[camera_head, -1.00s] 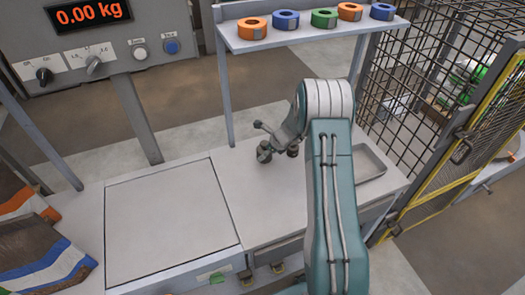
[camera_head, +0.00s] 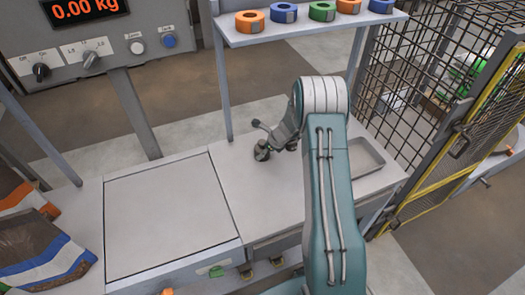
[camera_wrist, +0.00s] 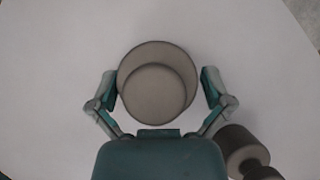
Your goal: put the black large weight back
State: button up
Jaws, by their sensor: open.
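In the wrist view, a large round dark grey-brown weight (camera_wrist: 158,92) with a narrower top stands between the fingers of my gripper (camera_wrist: 159,83). The fingers are open on either side of it, with a slim gap showing at the right; contact at the left is unclear. In the head view, my gripper (camera_head: 274,132) is low over the bench. A dark weight (camera_head: 262,151) shows beside it, and another is mostly hidden behind my arm.
A flat scale plate (camera_head: 170,215) lies left of the weights, below a control panel reading 0.00 kg. A shallow grey tray (camera_head: 366,157) is to the right. A shelf (camera_head: 300,30) with several tape rolls stands behind, and a wire cage (camera_head: 430,90) at right.

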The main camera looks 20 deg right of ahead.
jog(key=v, duration=1.2)
jog(key=s+a+r+n+h, duration=0.1)
jog(key=s+a+r+n, duration=0.45)
jog(key=r, duration=0.35)
jog(key=s+a+r+n+h, duration=0.1)
jog(key=s+a+r+n, duration=0.5)
jog(key=r, duration=0.4)
jog(key=s+a+r+n+h, duration=0.1)
jog(key=s+a+r+n, duration=0.1)
jog(key=s+n, duration=0.5)
jog(key=s+a+r+n+t+h, duration=0.1)
jog(key=s+a+r+n, duration=0.2)
jog(key=s+n, duration=0.5)
jog(key=s+r, duration=0.1)
jog(key=s, duration=0.4)
jog(key=shift+a+h, duration=0.25)
jog(key=shift+h, duration=0.05)
jog(key=shift+r+n, duration=0.1)
jog(key=shift+n, duration=0.15)
